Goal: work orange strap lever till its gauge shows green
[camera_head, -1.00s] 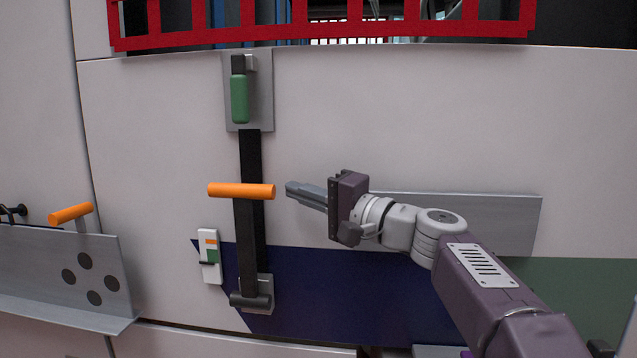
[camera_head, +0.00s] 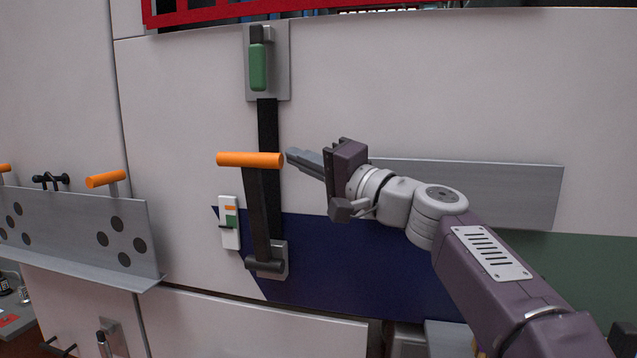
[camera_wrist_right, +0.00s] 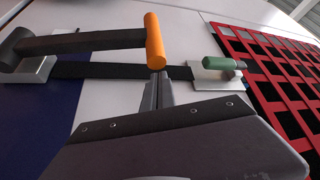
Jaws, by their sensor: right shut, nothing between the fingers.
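The orange strap lever handle (camera_head: 250,160) is a horizontal bar at the top of a black lever arm (camera_head: 260,215), which rises from a pivot on a grey plate. The gauge (camera_head: 229,222) is a small white plate left of the arm, with an orange band above a green one and a dark pointer beside the green band. My right gripper (camera_head: 288,155) is shut and empty, its tips just right of the handle's right end. In the right wrist view the handle (camera_wrist_right: 154,42) stands just beyond the shut fingers; contact cannot be told. My left gripper is not in view.
A black strap (camera_head: 267,125) runs up to a grey plate with a green handle (camera_head: 258,68). A grey rail (camera_head: 480,190) is on the wall behind my right arm. A grey shelf panel (camera_head: 80,235) with orange handles stands at the left. Red mesh (camera_head: 230,12) is above.

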